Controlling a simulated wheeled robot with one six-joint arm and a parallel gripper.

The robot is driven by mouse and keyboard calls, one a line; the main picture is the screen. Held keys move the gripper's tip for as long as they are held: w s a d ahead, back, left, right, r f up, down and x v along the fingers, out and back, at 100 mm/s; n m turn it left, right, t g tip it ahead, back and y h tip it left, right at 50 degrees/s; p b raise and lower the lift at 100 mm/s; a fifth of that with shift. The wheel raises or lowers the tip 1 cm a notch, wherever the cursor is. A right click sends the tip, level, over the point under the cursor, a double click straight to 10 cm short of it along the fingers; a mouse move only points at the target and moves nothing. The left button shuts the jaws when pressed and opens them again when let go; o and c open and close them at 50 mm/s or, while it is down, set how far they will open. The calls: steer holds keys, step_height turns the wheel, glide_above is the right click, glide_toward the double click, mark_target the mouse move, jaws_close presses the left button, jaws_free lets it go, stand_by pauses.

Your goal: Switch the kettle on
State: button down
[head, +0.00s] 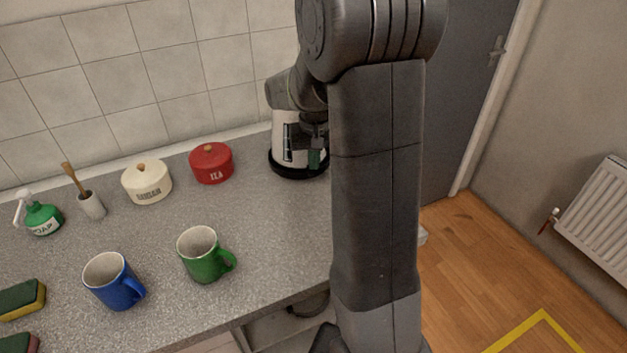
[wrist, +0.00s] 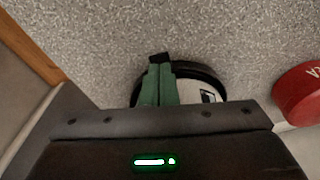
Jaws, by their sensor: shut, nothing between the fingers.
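The kettle (head: 285,146) is white with a dark level strip on its side and stands on a round black base (head: 284,171) near the wall at the counter's right. My gripper (head: 316,160) is shut and empty, with green fingers, in front of the kettle's right side. In the wrist view, the shut fingers (wrist: 160,72) reach over the black base, with part of the white kettle (wrist: 208,92) just right of them. I cannot tell whether they touch it. The switch is not clearly visible, and my arm and gripper hide the kettle's right side.
A red tea canister (head: 211,164) stands left of the kettle, with a cream canister (head: 147,183) beyond it. A green mug (head: 203,258) and a blue mug (head: 113,284) stand nearer the front. Bare counter lies between the mugs and the kettle.

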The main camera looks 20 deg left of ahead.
mark_target(314, 174)
steer(key=shift+f, duration=0.75)
step_height(314, 174, down, 2)
steer(key=shift+b, duration=1)
steer(key=shift+r, duration=0.25)
steer(key=shift+s, duration=0.1)
steer(key=shift+s+d+r+p, duration=0.2)
steer(key=shift+s+d+r, duration=0.1)
steer(key=shift+s+d, duration=0.25)
steer(key=shift+s+d+r+p, duration=0.2)
steer(key=shift+s+d+r, duration=0.1)
steer(key=shift+s, duration=0.35)
steer(key=shift+f, duration=0.1)
steer(key=shift+w+a, duration=0.1)
step_height(314, 174, up, 14)
steer(key=s, duration=0.1)
steer(key=shift+d+f, duration=0.15)
steer(key=shift+d, duration=0.25)
